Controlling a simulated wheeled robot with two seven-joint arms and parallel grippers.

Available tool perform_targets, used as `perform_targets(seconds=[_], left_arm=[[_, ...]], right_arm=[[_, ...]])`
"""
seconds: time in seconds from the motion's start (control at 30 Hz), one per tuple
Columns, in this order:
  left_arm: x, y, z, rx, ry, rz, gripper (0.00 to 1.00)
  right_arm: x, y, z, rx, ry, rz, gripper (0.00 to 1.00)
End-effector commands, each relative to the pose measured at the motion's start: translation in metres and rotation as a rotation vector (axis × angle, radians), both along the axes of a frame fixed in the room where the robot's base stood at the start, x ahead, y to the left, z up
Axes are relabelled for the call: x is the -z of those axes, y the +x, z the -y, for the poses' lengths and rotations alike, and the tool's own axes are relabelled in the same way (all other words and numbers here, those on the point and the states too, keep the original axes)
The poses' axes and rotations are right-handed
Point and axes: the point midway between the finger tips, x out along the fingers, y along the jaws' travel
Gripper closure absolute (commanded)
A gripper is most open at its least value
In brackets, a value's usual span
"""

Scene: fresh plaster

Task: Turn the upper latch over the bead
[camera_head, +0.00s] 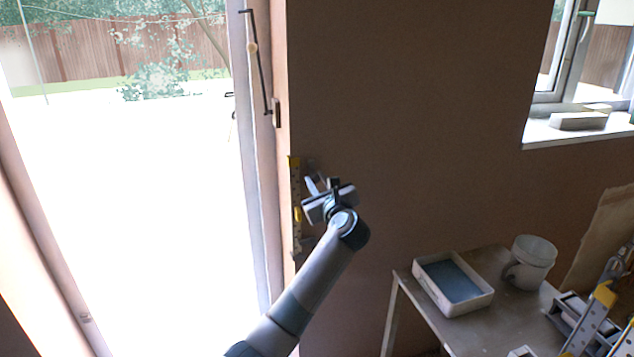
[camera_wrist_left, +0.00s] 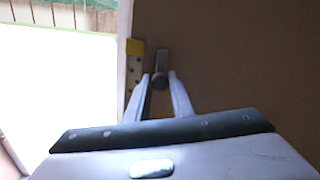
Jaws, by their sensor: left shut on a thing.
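The bead (camera_head: 295,180) is a narrow perforated strip with a yellow top end, upright along the wall edge beside the bright opening. In the left wrist view its yellow end (camera_wrist_left: 135,47) is left of my fingers. The upper latch (camera_wrist_left: 161,65) is a small grey piece with a rounded knob, just right of the bead's top and apart from the yellow end in that view. My left gripper (camera_wrist_left: 160,82) is shut on the latch, one finger on each side. In the head view the left gripper (camera_head: 314,182) is at the wall and hides most of the latch. My right gripper is not in view.
A table (camera_head: 415,292) at the lower right bears a white tray (camera_head: 487,300) with a blue inside and a white mug (camera_head: 532,262). More yellow-ended strips (camera_head: 603,295) stand at the far right. The wall (camera_head: 420,130) right of my gripper is bare.

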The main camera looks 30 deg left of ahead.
Motion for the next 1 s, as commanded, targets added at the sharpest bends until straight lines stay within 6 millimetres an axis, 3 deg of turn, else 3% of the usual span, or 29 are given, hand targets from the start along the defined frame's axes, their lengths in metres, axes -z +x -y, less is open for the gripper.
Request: perform_targets(seconds=[0.6, 1.0], left_arm=[[0.001, -0.001, 0.0, -0.001, -0.294, 0.345, 1.0], [0.003, -0.001, -0.001, -0.001, -0.542, 0.634, 1.0]], right_arm=[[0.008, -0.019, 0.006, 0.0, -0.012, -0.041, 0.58], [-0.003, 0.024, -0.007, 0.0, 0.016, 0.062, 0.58]])
